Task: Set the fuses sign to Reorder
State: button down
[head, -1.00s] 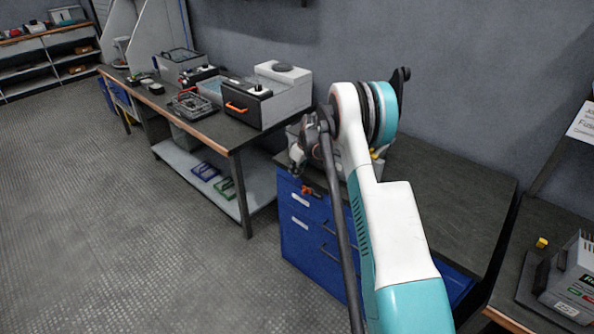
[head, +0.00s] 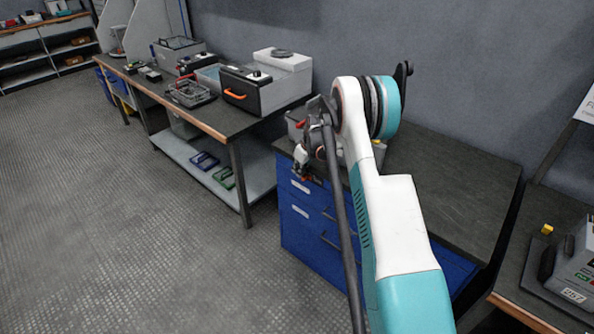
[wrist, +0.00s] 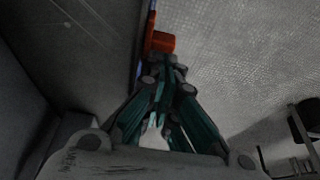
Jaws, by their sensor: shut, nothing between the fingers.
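My gripper (head: 303,158) is shut and empty, low in front of the blue drawer cabinet (head: 300,222) under the middle bench. In the wrist view its teal fingers (wrist: 168,78) are together. A small orange-red block (wrist: 160,42) lies just beyond the fingertips, beside a thin blue edge. It also shows small in the head view (head: 306,178), by the top drawer and just below my gripper. I cannot tell whether the fingers touch it. No lettering reading fuses or Reorder is legible, so I cannot tell whether this block belongs to the sign.
The dark bench top (head: 455,190) behind my arm is mostly clear. A left bench holds a grey box with an orange handle (head: 236,94) and several other items. A grey device (head: 575,265) and a yellow piece (head: 547,230) sit at right. The floor at left is open.

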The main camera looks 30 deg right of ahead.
aim_at(309, 176)
jog(key=shift+s+d, duration=0.3)
jog(key=shift+s, duration=0.55)
jog(key=shift+s+d, duration=0.3)
jog(key=shift+s, duration=0.6)
jog(key=shift+s+d, duration=0.3)
jog(key=shift+s, duration=0.55)
